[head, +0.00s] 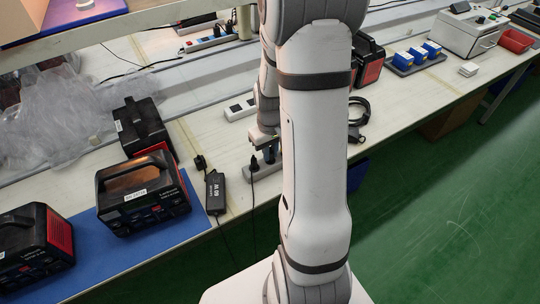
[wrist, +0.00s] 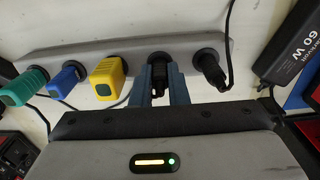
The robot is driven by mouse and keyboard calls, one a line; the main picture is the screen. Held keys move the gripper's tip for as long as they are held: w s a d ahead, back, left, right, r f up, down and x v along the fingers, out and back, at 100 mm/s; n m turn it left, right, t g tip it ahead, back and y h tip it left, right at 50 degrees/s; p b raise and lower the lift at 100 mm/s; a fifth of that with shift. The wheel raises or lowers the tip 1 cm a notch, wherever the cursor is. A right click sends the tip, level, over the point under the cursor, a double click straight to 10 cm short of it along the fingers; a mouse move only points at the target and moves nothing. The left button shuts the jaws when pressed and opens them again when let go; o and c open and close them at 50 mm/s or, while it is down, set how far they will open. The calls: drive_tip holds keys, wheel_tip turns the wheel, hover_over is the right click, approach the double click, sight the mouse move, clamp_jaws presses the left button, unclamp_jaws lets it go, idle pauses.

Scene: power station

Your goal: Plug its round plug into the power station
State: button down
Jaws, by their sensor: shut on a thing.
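My gripper (wrist: 160,88) has its two blue-grey fingers shut on a black round plug (wrist: 158,66), seated in the grey power strip (wrist: 225,45) in the wrist view. In the head view my gripper (head: 264,147) is over the strip, partly hidden by my arm. The black 60 W adapter (head: 215,192) lies on the bench left of it, and in the wrist view it is at the upper right (wrist: 292,42). A black and red power station (head: 143,195) with a top handle stands on the blue mat. Its socket is too small to make out in the head view.
Beside the held plug are another black plug (wrist: 210,66), a yellow plug (wrist: 108,76), a blue plug (wrist: 68,79) and a green plug (wrist: 25,86). More power stations stand at the left (head: 35,240) and behind (head: 143,127). Cables hang over the bench edge.

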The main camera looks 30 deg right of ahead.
drive_tip(key=shift+r+p, duration=2.1)
drive_tip(key=shift+r, duration=0.9)
